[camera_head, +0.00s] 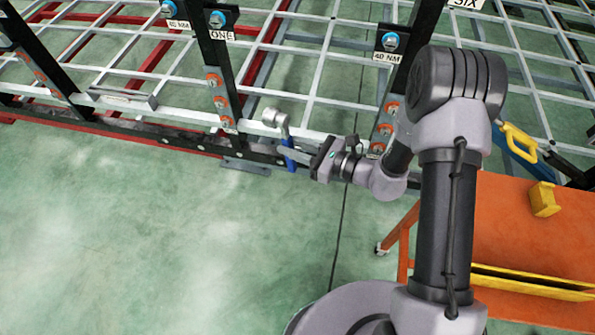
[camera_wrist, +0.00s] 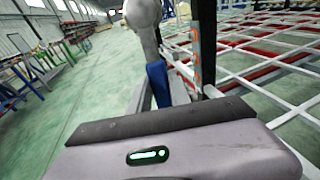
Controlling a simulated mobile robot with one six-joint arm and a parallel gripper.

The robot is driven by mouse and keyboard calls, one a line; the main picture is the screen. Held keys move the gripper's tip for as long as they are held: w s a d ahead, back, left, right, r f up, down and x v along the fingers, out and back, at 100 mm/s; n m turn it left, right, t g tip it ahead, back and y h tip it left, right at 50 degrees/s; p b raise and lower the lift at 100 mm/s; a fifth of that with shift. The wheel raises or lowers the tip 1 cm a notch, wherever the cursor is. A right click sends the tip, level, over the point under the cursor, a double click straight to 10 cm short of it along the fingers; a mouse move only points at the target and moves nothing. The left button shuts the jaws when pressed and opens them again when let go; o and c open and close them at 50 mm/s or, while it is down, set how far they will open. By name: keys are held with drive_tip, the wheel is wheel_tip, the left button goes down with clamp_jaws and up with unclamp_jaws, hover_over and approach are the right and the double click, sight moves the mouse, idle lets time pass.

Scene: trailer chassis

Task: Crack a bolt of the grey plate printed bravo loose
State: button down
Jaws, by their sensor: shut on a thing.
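My gripper (camera_head: 300,158) is shut on a wrench with a blue handle (camera_head: 289,157) and a silver head (camera_head: 274,118). The wrench stands nearly upright, head up, in front of the chassis's lower rail. Its head is near the lower bolts of the post marked ONE, and I cannot tell whether it touches anything. In the wrist view, the blue handle (camera_wrist: 158,85) and silver head (camera_wrist: 143,14) rise beyond the gripper. Grey plates with orange-ringed bolts sit on the ONE post (camera_head: 217,102) and on a post to its right (camera_head: 388,122). I cannot read "bravo" on any plate.
Blue bolts with 40 NM labels (camera_head: 387,57) sit higher on the posts. An orange cart (camera_head: 520,225) with a yellow block (camera_head: 543,199) stands at the right. A yellow-handled tool (camera_head: 520,140) is behind it. The green floor in front of the chassis is clear at left.

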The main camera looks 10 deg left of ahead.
drive_tip(key=w+d+f+m+t+h, duration=0.6)
drive_tip(key=w+d+m+t, duration=0.25)
drive_tip(key=d+t, duration=0.2)
drive_tip(key=d+f+m+t+h, duration=0.1)
drive_tip(key=d+f+m+h, duration=0.1)
drive_tip(key=d, duration=0.3)
drive_tip(key=d+f+m+t+h+b, duration=0.1)
drive_tip(key=d+f+m+h, duration=0.1)
drive_tip(key=d+h, duration=0.2)
drive_tip(key=d+f+m+t+h, duration=0.1)
drive_tip(key=d+f+m+h, duration=0.1)
drive_tip(key=d+h, duration=0.2)
drive_tip(key=shift+w+d+f, duration=0.15)
drive_tip(key=shift+w+d, duration=0.2)
drive_tip(key=shift+d, duration=0.9)
drive_tip(key=shift+s+m, duration=0.1)
drive_tip(key=shift+m, duration=0.15)
drive_tip(key=shift+w+b, duration=0.95)
drive_tip(key=shift+w, duration=2.3)
drive_tip(key=shift+w+b, duration=0.35)
drive_tip(key=shift+w, duration=0.4)
